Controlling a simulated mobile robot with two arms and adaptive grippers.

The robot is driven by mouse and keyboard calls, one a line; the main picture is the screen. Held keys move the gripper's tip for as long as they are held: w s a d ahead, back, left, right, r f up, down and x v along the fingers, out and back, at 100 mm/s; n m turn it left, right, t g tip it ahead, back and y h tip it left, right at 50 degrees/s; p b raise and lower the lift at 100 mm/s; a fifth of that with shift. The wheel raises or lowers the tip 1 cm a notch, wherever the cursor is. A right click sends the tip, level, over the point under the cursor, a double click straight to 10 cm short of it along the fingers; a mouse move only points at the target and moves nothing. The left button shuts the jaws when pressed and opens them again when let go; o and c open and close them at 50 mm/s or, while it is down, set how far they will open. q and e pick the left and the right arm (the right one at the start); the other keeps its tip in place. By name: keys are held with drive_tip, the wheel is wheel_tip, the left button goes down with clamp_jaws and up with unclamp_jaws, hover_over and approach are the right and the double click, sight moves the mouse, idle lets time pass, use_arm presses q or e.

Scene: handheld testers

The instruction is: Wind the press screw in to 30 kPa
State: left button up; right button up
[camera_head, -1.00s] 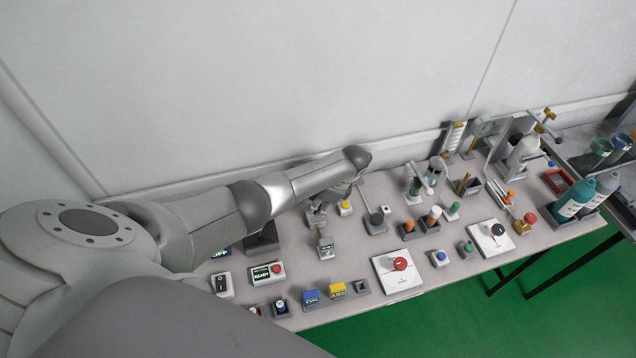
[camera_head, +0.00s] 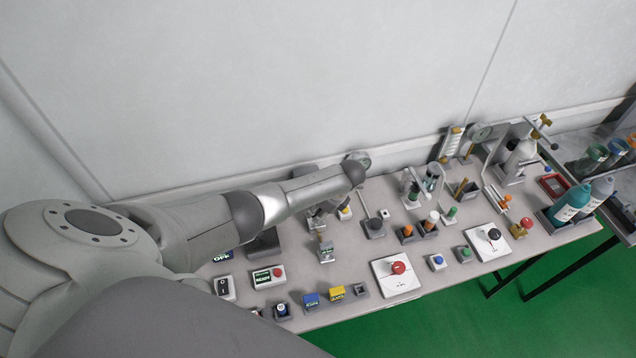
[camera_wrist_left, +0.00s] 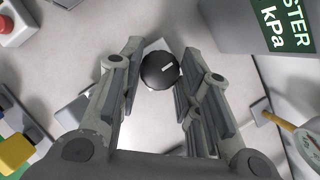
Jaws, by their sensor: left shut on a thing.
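The press screw's knob appears as a dark round cap with a white mark (camera_wrist_left: 160,72) in the left wrist view. My left gripper (camera_wrist_left: 160,54) has its fingers on both sides of the knob and is shut on it. In the head view my left gripper (camera_head: 320,214) is small and partly hidden under my own wrist, and the knob cannot be made out there. A grey box with a green label reading "kPa" (camera_wrist_left: 283,28) stands at the upper right of the wrist view. Its pressure reading is not visible. My right gripper is not in view.
A red button (camera_wrist_left: 16,20) and a round gauge (camera_wrist_left: 309,142) flank the wrist view. In the head view, a white plate with a red knob (camera_head: 397,268), yellow and blue blocks (camera_head: 311,300) and bottles (camera_head: 571,203) crowd the table. Bare tabletop shows around them.

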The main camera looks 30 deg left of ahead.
use_arm(q)
drive_tip(key=o, duration=0.9)
drive_tip(key=shift+w+r, duration=0.1)
drive_tip(key=shift+r, duration=0.05)
drive_tip(key=shift+o, duration=0.6)
drive_tip(key=v, duration=1.2)
drive_tip(key=shift+d, duration=0.1)
